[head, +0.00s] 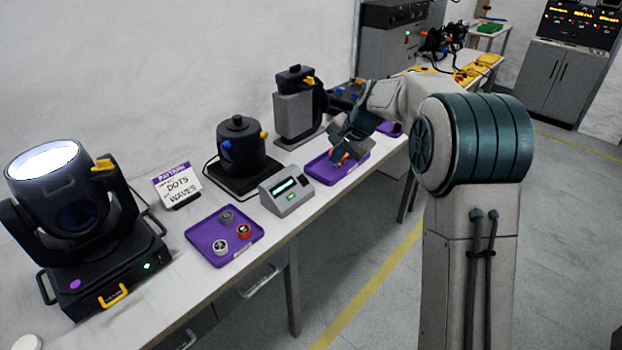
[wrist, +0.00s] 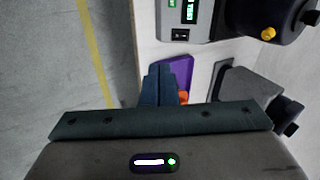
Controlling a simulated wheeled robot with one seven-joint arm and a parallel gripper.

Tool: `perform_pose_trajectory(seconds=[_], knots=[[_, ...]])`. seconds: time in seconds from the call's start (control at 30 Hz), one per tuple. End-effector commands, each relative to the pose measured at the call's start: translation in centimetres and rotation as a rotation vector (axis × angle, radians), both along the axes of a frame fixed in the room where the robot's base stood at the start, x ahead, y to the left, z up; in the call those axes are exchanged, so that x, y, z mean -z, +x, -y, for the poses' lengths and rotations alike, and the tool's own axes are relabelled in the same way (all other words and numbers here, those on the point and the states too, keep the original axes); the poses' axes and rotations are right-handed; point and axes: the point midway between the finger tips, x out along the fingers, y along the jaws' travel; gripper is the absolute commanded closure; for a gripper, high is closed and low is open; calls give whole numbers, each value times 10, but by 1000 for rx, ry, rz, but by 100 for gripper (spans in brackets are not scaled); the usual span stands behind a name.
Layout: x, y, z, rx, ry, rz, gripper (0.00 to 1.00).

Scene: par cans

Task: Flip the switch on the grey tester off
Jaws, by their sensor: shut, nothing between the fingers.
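The grey tester (head: 287,193) sits at the front edge of the bench, with a lit display on its sloped face and a small green light. In the wrist view the tester (wrist: 205,32) is at the top, partly cut off, with a black rocker switch (wrist: 181,35) below the lit green display. Which way the switch is tipped is too small to tell. My gripper (head: 340,157) is to the right of the tester, over a purple tray, apart from the tester. Its blue fingers (wrist: 160,75) are closed together and hold nothing.
The purple tray (head: 322,172) lies under my gripper, an orange item by the fingers. Another purple tray (head: 201,240) with small caps is left of the tester. Dark par cans (head: 236,150) stand behind. The floor (head: 372,300) in front of the bench is clear.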

Motion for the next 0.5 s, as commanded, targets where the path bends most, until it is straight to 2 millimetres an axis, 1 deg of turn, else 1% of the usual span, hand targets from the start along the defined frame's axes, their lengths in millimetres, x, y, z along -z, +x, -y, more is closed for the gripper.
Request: perform_pose_trajectory(seconds=[0.03,0.1,0.2,0.3,0.5], knots=[[9,12,-6,15,18,-7,100],[16,23,-12,34,40,-13,100],[22,33,-18,52,59,-18,100],[24,37,-20,59,68,-20,100],[24,37,-20,60,70,-19,100]])
